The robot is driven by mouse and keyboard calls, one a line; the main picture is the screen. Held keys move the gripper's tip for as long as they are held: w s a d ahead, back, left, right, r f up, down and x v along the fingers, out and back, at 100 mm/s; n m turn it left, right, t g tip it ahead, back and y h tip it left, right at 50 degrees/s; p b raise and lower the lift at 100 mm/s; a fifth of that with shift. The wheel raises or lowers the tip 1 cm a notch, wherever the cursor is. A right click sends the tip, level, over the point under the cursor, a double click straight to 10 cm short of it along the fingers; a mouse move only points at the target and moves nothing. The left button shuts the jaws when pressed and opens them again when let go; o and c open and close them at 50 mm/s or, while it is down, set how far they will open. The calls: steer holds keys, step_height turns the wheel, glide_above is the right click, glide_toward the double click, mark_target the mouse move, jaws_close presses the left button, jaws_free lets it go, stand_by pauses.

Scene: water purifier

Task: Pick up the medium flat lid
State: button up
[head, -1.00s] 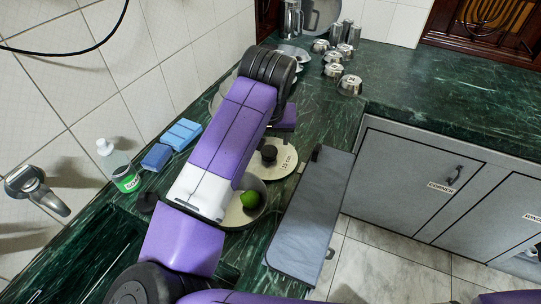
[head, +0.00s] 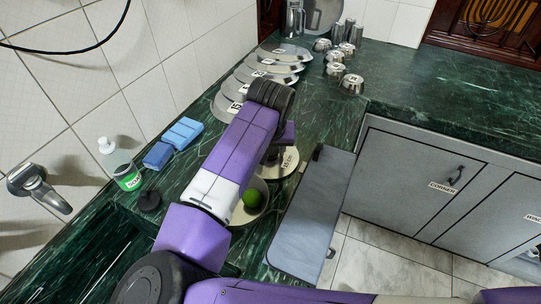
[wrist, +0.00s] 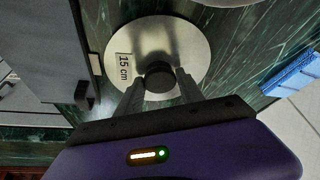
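A flat, round, metallic lid labelled "15 cm" lies on the green counter; it shows in the wrist view (wrist: 190,50) and partly in the head view (head: 290,163). It has a dark round knob (wrist: 160,76) at its middle. My gripper (wrist: 160,80) is over the lid, with its two fingers apart, one on each side of the knob. I cannot tell whether either finger touches the knob. In the head view my arm hides part of the lid and most of the gripper.
Several labelled lids (head: 280,67) stand behind my arm along the wall. Metal cups (head: 351,84) are at the back. Blue sponges (head: 183,132) and a soap bottle (head: 122,170) are at left.

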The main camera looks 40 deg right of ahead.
jaws_close()
steer(key=shift+r, duration=0.1)
